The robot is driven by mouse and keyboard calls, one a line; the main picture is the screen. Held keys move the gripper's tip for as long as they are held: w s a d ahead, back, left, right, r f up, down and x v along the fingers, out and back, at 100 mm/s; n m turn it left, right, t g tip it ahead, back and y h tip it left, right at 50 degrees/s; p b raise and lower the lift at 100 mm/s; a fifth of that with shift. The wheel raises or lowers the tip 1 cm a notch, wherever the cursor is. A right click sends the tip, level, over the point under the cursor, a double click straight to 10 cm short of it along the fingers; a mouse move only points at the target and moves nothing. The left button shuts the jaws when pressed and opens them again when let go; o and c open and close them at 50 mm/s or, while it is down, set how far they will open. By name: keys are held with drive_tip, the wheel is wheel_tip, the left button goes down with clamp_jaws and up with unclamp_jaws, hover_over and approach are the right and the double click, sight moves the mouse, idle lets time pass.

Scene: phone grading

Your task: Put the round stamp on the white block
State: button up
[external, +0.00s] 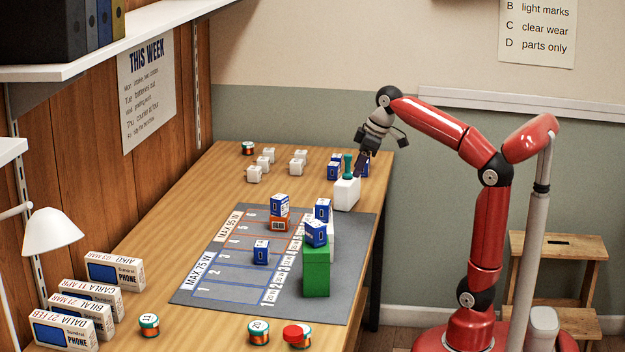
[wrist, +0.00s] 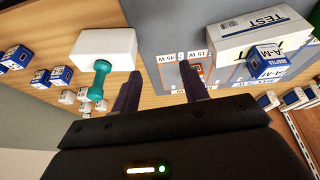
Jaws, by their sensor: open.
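The round stamp (external: 347,167), with a teal handle and knob, stands upright on top of the white block (external: 346,195), beyond the far edge of the grey mat. In the wrist view the stamp (wrist: 102,80) reaches out from the face of the white block (wrist: 106,47). My gripper (external: 364,162) is just to the right of the stamp in the external view. In the wrist view its two dark fingers (wrist: 160,90) are apart with nothing between them, and the stamp lies outside them, left of the left finger.
The grey mat (external: 232,263) carries blue adapter boxes, an orange box and a tall green box (external: 316,273). Small white cubes (external: 298,160) and blue boxes (external: 334,170) stand near the block. Phone boxes (external: 113,271) and round tins (external: 259,332) are at the near end.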

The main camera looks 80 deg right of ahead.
drive_tip(key=s+a+f, duration=0.3)
drive_tip(key=s+f, duration=0.2)
drive_tip(key=f, duration=0.2)
drive_tip(key=s+a+f, duration=0.4)
drive_tip(key=f, duration=0.4)
drive_tip(key=s+a+f+t, duration=0.1)
drive_tip(key=s+a+f, duration=0.2)
drive_tip(key=s+f, duration=0.2)
wheel_tip(320, 180, down, 3)
drive_tip(key=shift+s+a+f+m, duration=0.1)
drive_tip(key=shift+s+a+m, duration=0.2)
drive_tip(key=shift+m, duration=0.1)
